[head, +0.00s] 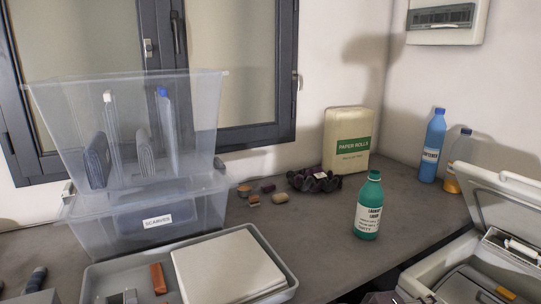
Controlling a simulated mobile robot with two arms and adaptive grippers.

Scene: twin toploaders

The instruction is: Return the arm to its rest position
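Neither of my grippers shows in the head view, and I see no part of my arms that I can be sure of. The arm's pose cannot be told from this frame. A grey worktop (310,225) runs along the wall. A green bottle (369,208) with a white label stands upright on it, right of the middle. At the lower right is a light toploader (425,279) with its lid (505,205) raised.
A clear bin (70,130) stands on another clear bin labelled SCARVES (205,212). A grey tray (95,285) holds a white slab (228,268) and a brown block (158,279). A PAPER ROLLS pack (347,125), dark bundle (312,181) and blue bottle (431,147) stand at the back.

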